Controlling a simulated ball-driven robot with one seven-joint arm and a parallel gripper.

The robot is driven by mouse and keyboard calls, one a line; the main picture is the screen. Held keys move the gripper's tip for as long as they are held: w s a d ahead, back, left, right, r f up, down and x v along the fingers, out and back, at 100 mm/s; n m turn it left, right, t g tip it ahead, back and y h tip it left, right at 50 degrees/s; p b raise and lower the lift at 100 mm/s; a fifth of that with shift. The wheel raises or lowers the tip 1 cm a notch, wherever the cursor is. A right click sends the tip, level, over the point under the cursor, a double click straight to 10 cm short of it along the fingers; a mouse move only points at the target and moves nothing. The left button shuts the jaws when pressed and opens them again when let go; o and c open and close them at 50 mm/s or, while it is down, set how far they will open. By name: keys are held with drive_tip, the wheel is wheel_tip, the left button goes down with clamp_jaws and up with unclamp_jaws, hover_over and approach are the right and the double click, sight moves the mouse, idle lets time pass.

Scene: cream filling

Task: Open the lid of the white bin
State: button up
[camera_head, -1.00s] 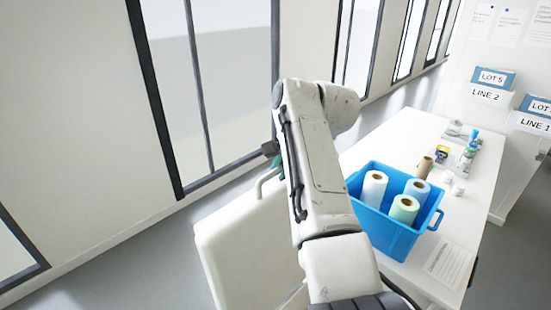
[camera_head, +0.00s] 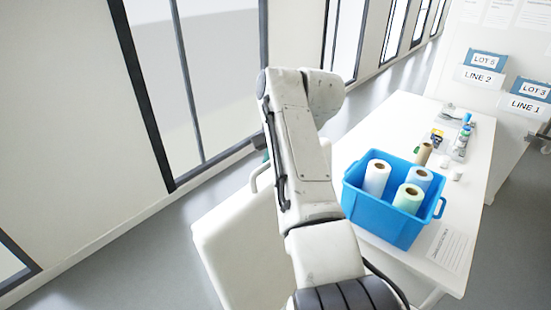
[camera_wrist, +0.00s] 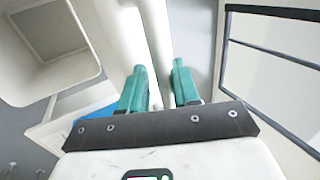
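The white bin (camera_wrist: 78,72) shows at the upper left of the wrist view with its mouth uncovered and its inside visible. Its white lid (camera_head: 243,248) appears raised, as a large tilted panel left of my arm in the head view. A loop handle (camera_head: 256,174) stands at the lid's upper edge. My gripper (camera_wrist: 160,86) has two green fingers apart. A white bar shows between and beyond them, and I cannot tell whether they touch it. In the head view my arm hides most of the gripper and part of the lid.
A white table (camera_head: 398,118) stands at the right. It carries a blue crate (camera_head: 383,218) with several rolls, small tools and a paper sheet. A wall with dark-framed windows (camera_head: 265,60) runs along the left. Grey floor is free between the wall and the lid.

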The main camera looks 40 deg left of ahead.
drive_tip(key=shift+o, duration=1)
drive_tip(key=shift+d+f, duration=0.1)
drive_tip(key=shift+f, duration=0.15)
drive_tip(key=shift+r, duration=0.15)
drive_tip(key=b+v, duration=0.2)
drive_tip(key=v, duration=0.9)
drive_tip(key=shift+b, duration=0.4)
